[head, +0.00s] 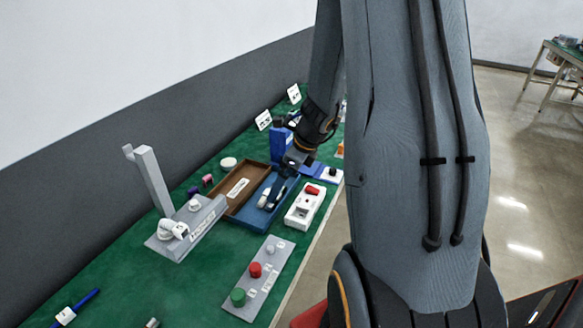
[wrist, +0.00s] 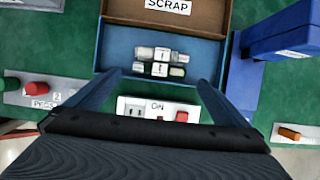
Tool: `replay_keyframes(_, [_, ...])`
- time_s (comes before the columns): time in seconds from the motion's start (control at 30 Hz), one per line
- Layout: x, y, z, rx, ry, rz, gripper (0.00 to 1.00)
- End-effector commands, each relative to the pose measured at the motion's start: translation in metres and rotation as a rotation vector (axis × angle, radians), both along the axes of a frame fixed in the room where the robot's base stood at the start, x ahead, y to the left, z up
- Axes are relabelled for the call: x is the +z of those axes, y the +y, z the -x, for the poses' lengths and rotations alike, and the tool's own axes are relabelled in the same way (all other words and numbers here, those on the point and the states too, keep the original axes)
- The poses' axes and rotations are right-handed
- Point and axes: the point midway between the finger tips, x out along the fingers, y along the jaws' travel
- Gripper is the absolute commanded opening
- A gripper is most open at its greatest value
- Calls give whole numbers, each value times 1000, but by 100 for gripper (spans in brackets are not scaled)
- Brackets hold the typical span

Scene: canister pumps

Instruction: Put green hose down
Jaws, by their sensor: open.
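My gripper (wrist: 158,78) is open, its two blue fingers apart above the near edge of the blue tray (wrist: 117,42). Nothing is between the fingertips at their height. Several short cylindrical pieces (wrist: 161,62), pale and dark with white labels, lie together in the tray beyond the fingertips. I cannot make out which of them, if any, is the green hose. In the head view my gripper (head: 285,178) is over the blue tray (head: 284,205), partly hidden by my arm.
A brown SCRAP tray (head: 232,208) adjoins the blue tray. A white box with a red button (head: 313,189), a grey panel with red and green knobs (head: 245,306), a grey stand (head: 152,178) and a blue upright block (head: 278,146) are nearby.

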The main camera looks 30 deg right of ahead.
Motion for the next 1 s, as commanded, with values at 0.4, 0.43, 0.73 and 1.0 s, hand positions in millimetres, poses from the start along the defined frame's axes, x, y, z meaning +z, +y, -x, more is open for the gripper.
replay_keyframes(0.4, [51, -10, 18, 15, -2, 6, 100])
replay_keyframes(0.43, [53, -7, 19, 38, -1, 13, 100])
replay_keyframes(0.73, [72, 87, 72, 1071, -70, 316, 100])
replay_keyframes(1.0, [86, 142, 132, 2167, -164, 567, 100])
